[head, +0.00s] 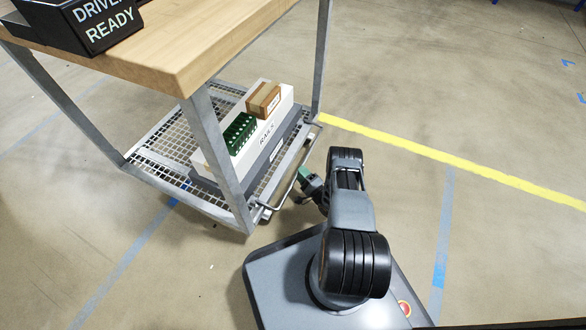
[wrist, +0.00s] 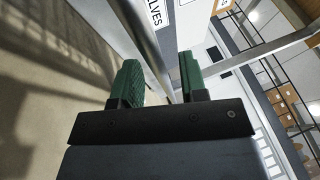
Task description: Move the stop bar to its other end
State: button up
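The stop bar looks like the thin bent metal rod (head: 286,192) along the near side of the cart's lower shelf in the head view. In the wrist view a grey metal bar (wrist: 142,35) runs from the top edge down toward the gap between my fingers. My gripper (head: 306,182) is low beside the rod, outside the cart. Its green fingers (wrist: 160,84) stand apart, with the bar's lower end showing in or behind the gap. I see no finger clearly pressed on the bar. The far ends of the bar are partly hidden.
A cart leg (head: 218,150) stands left of my gripper. The floor (head: 500,240) to the right is clear.

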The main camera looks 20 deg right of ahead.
jog(key=shift+w+a+r, duration=0.1)
jog(key=shift+w+a, duration=0.05)
jog(key=shift+w, duration=0.3)
jog(key=shift+w+a, duration=0.15)
grip_shut()
